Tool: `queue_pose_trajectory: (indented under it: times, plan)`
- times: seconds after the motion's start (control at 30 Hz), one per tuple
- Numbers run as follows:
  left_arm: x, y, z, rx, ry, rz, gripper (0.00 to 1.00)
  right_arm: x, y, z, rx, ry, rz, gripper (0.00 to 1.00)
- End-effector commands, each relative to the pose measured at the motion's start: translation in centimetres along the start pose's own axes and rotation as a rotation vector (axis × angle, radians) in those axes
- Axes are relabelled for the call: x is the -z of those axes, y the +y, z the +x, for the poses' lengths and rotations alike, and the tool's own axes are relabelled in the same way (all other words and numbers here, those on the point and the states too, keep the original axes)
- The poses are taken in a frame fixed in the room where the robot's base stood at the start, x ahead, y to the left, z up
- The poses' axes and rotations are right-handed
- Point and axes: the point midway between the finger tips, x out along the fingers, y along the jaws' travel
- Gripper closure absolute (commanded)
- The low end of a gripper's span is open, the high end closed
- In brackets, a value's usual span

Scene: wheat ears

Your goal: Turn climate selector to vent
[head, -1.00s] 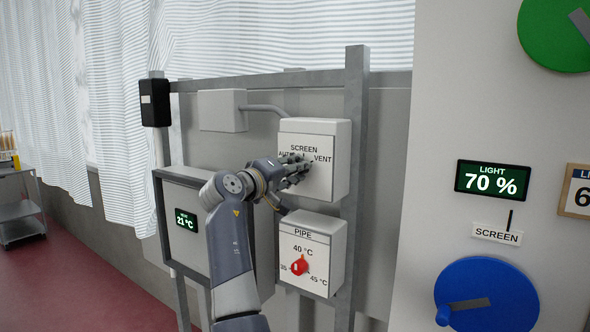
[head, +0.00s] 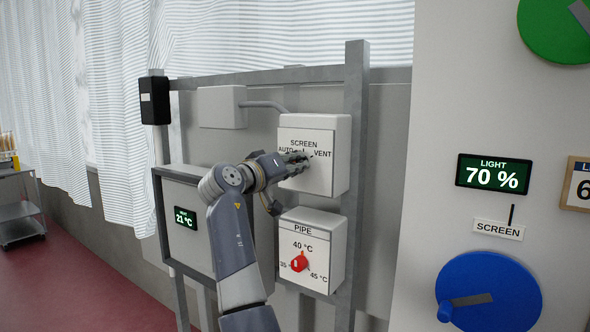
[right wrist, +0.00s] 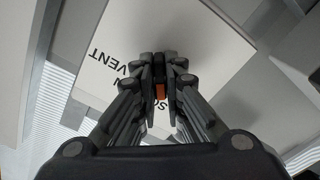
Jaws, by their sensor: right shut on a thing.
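The climate selector is on the front of the white box marked SCREEN (head: 336,178), with AUTO at the left and VENT at the right. My right gripper (head: 304,160) is at the face of this box, just below the lettering, and hides most of the selector. In the right wrist view, my right gripper (right wrist: 161,88) is shut on a small dark and orange part, the selector knob (right wrist: 160,91), between its fingertips. The fingers cover much of it, so I cannot tell exactly where it points. My left gripper is not in view.
Below is a PIPE box (head: 300,240) with a red knob (head: 299,262). A grey metal post (head: 356,130) stands right of the boxes. A grey cabinet (head: 184,195) reads 21 °C at left. A white panel with a blue dial (head: 500,275) fills the right.

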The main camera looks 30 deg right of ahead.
Motion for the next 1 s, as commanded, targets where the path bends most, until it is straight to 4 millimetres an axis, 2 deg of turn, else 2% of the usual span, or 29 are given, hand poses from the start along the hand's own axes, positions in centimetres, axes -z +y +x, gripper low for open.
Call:
queue_pose_trajectory:
  times: [0.3, 1.0]
  plan:
    - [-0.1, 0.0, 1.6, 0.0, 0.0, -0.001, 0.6, -0.1, -0.1, 0.0, 0.0, 0.001, 0.301, 1.0]
    - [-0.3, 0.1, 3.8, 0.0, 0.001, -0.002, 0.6, -0.1, -0.1, 0.0, 0.0, -0.001, 0.966, 1.0]
